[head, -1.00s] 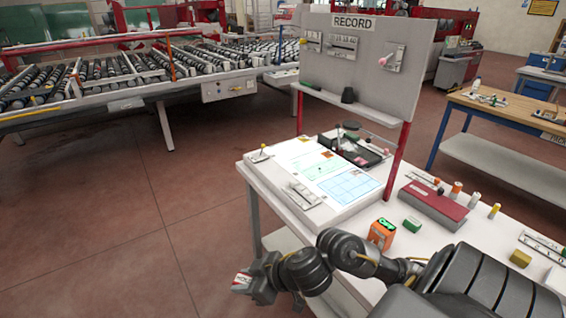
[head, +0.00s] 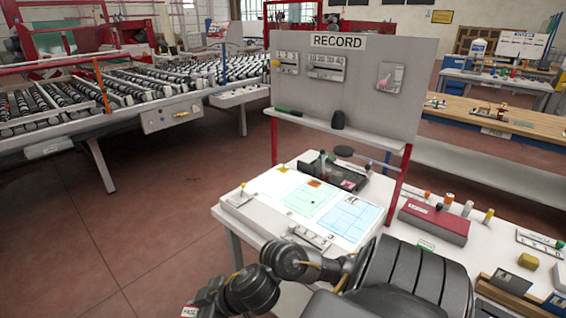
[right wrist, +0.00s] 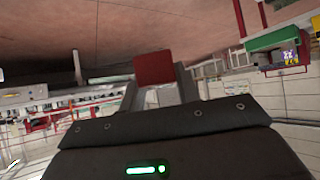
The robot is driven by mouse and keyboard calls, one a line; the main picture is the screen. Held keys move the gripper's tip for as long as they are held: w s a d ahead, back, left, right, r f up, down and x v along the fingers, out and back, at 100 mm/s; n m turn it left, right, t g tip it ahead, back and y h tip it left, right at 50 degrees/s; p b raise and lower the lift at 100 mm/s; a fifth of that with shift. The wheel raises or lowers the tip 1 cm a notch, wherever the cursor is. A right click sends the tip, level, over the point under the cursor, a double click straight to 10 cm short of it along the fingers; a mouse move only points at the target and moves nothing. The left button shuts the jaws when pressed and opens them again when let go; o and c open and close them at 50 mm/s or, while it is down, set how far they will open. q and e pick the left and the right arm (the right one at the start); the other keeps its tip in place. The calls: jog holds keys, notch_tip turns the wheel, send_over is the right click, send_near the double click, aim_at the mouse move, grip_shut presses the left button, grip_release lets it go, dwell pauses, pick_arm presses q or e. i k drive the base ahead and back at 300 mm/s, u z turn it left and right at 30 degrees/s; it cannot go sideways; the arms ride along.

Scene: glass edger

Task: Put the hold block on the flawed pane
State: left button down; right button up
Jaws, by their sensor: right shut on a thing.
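The hold block (head: 190,311), red with a white label, shows at the bottom edge of the head view, partly cut off. My right gripper (head: 205,299) is shut on it, out to the left of the record table and over the floor side. In the right wrist view the red block (right wrist: 155,68) sits between the two fingers. I cannot make out the flawed pane in either view. My left gripper is not in view.
The record table (head: 229,216) with sheets, a black tray and a RECORD board (head: 345,90) stands close in front. A roller conveyor (head: 110,95) runs across the back left. Red-brown floor (head: 130,200) between them is clear. A wooden bench (head: 500,125) stands at right.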

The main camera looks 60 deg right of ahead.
aim_at(310, 196)
jog(key=i, duration=2.5)
jog(key=z, duration=3.2)
